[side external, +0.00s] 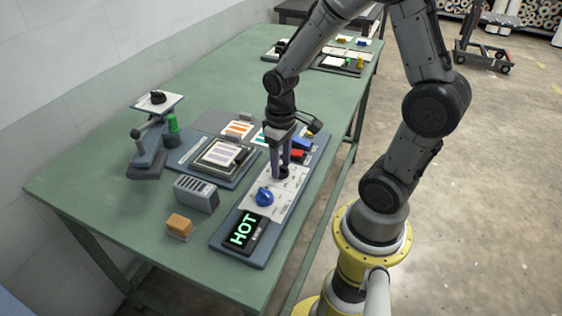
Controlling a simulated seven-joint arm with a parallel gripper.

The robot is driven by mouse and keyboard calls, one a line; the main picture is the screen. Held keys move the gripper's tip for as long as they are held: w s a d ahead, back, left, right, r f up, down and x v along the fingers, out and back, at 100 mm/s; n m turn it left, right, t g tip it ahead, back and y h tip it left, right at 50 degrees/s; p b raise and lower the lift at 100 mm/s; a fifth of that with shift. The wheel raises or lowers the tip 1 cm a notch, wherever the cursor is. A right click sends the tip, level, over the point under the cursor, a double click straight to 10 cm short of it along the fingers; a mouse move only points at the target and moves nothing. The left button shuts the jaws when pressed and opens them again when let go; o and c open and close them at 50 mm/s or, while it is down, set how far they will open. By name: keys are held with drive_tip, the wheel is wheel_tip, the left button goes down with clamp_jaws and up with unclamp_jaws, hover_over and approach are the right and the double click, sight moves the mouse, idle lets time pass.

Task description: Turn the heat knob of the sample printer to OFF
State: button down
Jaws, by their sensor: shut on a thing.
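The sample printer's control panel (250,217) is a long, pale plate on a dark base near the table's front edge. Its display (243,232) reads HOT in green. A blue knob (264,196) sits on the panel beside the display and is untouched. My gripper (284,169) points down over the panel, farther from the display than the blue knob. It is shut on a dark knob (284,173), mostly hidden between the fingers. The markings are too small to read, so I cannot tell either knob's setting.
A small press (150,140) with a green handle stands at the left. A printed sample (218,154) lies on a plate at the middle. A grey vented box (196,193) and an orange block (179,223) sit left of the panel. The green table (90,185) is clear at left.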

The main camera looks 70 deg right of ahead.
sight(281, 166)
drive_tip(key=shift+n, duration=0.8)
drive_tip(key=shift+c, duration=1.6)
unclamp_jaws()
wheel_tip(281, 166, up, 14)
drive_tip(key=shift+a, duration=0.1)
